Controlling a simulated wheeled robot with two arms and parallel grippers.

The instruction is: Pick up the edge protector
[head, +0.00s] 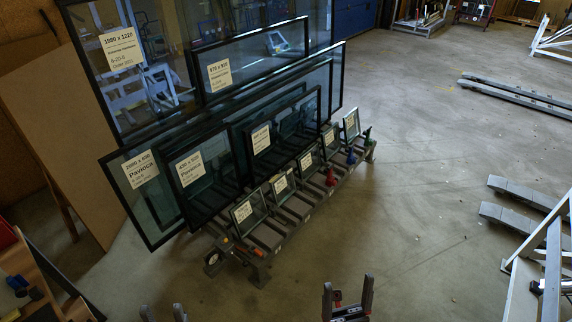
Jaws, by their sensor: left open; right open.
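I cannot tell for sure which item is the edge protector. Small coloured items sit on the dark glass rack (262,262): a red piece (330,177), a blue piece (351,157) and a green piece (367,133) at its right end, and an orange-red piece (257,252) at its near left end. My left gripper (163,313) shows only its fingertips at the bottom edge, apart and empty. My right gripper (347,298) is open and empty at the bottom centre. Both are over the floor in front of the rack, apart from everything.
Labelled framed glass panes (205,182) lean on the rack, small ones in front, large ones behind. A cluttered shelf (40,275) stands at lower left, white frames (550,265) at right. Grey beams (515,95) lie at upper right. The floor (430,180) between is clear.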

